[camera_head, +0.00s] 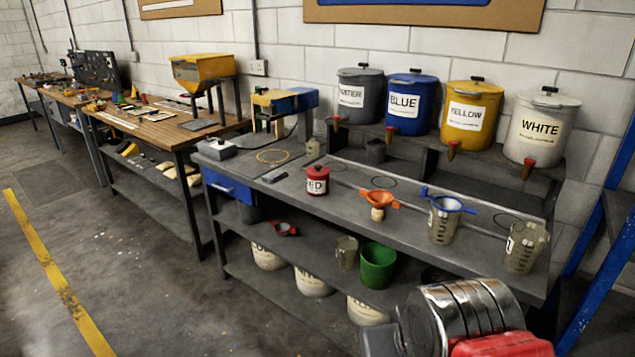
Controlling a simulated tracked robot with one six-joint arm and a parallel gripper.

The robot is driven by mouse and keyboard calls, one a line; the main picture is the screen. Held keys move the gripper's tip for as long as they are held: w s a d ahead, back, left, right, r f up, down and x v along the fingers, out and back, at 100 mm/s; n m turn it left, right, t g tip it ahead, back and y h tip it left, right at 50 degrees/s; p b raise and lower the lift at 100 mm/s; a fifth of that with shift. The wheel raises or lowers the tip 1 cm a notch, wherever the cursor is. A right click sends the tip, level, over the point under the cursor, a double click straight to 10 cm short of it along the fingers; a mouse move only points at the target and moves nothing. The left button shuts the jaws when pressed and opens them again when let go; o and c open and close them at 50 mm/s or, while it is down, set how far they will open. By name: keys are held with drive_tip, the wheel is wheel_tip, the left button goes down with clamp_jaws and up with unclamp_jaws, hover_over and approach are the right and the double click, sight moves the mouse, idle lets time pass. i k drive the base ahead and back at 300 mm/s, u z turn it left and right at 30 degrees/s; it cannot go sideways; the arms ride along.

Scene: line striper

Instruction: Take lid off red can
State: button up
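The red can (317,187) stands upright on the grey workbench, left of the orange funnel. It is small, with a white label reading "ED" in the part I can read. Its red lid (317,171) sits on top and has a small dark knob. My gripper is not in view. A silver ribbed cylinder and a red part at the bottom right look like my own arm, well apart from the can.
The grey workbench (285,187) also holds an orange funnel (381,197), a blue funnel (447,203) on a clear jug and another jug (524,248). Large labelled containers, including the blue (410,115), stand on a raised shelf behind. Open floor lies left.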

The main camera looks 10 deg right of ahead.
sight(316, 171)
drive_tip(key=u, duration=0.4)
drive_tip(key=i, duration=0.9)
drive_tip(key=u, duration=0.3)
drive_tip(key=i, duration=1.5)
drive_tip(key=z, duration=0.45)
